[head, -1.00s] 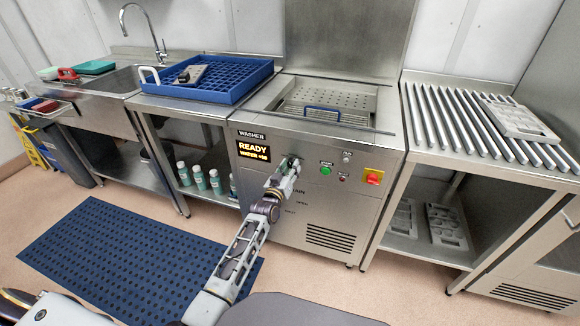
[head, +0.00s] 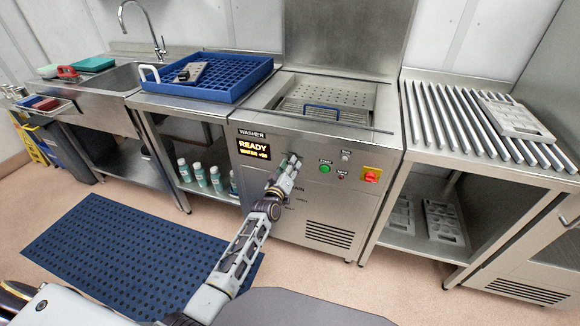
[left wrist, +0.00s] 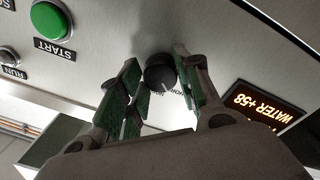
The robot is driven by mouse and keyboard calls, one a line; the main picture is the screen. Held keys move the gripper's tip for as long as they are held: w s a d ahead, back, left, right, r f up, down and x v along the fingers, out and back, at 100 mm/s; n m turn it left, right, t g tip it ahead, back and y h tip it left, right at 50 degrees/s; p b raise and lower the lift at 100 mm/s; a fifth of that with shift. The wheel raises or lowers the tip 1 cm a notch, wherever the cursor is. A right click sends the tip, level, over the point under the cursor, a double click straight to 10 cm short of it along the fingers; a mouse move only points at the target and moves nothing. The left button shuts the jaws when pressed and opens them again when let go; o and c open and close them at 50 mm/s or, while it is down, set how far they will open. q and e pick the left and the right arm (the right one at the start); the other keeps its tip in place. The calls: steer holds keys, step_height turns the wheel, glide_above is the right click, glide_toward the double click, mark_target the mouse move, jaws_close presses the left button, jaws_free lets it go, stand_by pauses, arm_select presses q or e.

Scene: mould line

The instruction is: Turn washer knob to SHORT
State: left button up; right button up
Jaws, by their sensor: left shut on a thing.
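The washer (head: 310,215) stands in the middle of the head view, its display (head: 255,148) reading READY and WATER +58. My left gripper (head: 291,165) is at its front panel, below and right of the display, and hides the knob there. In the left wrist view, where lettering is upside down, the dark round knob (left wrist: 160,72) sits between the two fingers of my left gripper, which is shut on it. A pale pointer line shows on the knob's lower part. A dial label beside it is partly hidden and I cannot read the setting surely. My right gripper is out of view.
A green START button (head: 325,169) and a red-on-yellow switch (head: 371,175) are right of the knob. A blue rack (head: 205,92) lies on the left table. A roller table (head: 470,130) stands at the right. A blue mat (head: 120,245) covers floor at left.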

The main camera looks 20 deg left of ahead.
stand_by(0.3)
arm_select(q)
steer(key=o, duration=1)
steer(key=shift+o, duration=0.2)
steer(key=s, duration=1.2)
steer(key=shift+a+f, duration=0.25)
steer(key=shift+a, duration=0.2)
